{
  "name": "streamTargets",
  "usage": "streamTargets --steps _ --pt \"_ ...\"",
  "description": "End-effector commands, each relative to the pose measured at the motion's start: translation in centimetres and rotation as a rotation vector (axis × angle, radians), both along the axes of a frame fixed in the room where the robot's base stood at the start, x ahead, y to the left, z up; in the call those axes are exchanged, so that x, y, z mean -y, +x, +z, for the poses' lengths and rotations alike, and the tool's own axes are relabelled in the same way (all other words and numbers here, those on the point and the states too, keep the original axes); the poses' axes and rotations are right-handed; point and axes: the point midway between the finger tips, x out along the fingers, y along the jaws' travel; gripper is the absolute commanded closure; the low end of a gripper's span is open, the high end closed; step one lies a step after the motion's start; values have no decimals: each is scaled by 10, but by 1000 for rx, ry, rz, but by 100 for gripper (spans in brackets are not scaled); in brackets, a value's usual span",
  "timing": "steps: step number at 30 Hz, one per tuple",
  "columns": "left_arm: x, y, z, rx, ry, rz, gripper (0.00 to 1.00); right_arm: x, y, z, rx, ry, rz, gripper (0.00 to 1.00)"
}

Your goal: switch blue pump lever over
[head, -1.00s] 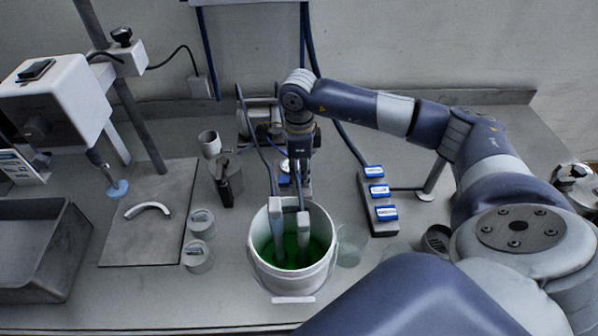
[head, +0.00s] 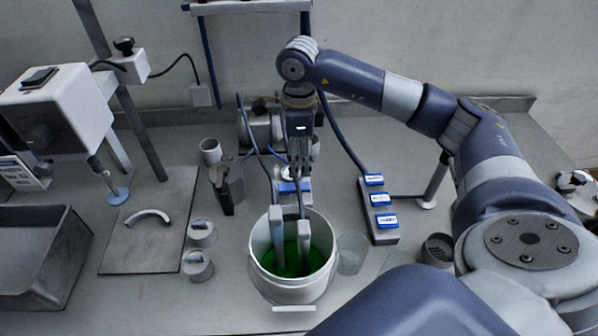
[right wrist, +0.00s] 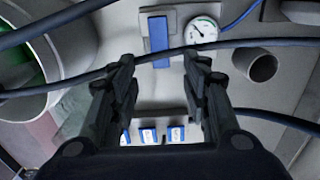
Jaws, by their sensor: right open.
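The blue pump lever (head: 293,187) shows in the head view just behind the white bucket, below my right gripper. In the right wrist view the blue lever (right wrist: 158,40) stands upright on a pale plate beside a round gauge (right wrist: 201,30). My right gripper (head: 300,165) points down over the lever. In the right wrist view the gripper (right wrist: 160,68) is open, with nothing between its fingers, and the lever shows beyond the gap. A dark hose (right wrist: 260,42) crosses in front of the lever's lower part. My left gripper is not in view.
The white bucket (head: 258,275) of green liquid, with hoses and grey clips on its rim, stands in front. A strip with several blue-labelled switches (head: 380,222) lies to the right. Grey cups (head: 201,232) and a mat (head: 122,256) are at left.

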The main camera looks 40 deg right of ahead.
Motion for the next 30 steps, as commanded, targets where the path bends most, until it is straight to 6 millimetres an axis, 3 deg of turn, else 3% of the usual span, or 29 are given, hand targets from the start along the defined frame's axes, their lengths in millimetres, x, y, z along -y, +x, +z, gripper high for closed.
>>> streamTargets --steps 3,9,30 --pt "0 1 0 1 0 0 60 0 1 22 4 0 -1 57" --pt "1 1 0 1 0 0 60 0 0 39 1 0 -1 57" --pt "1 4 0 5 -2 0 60 0 0 40 0 0 0 57"
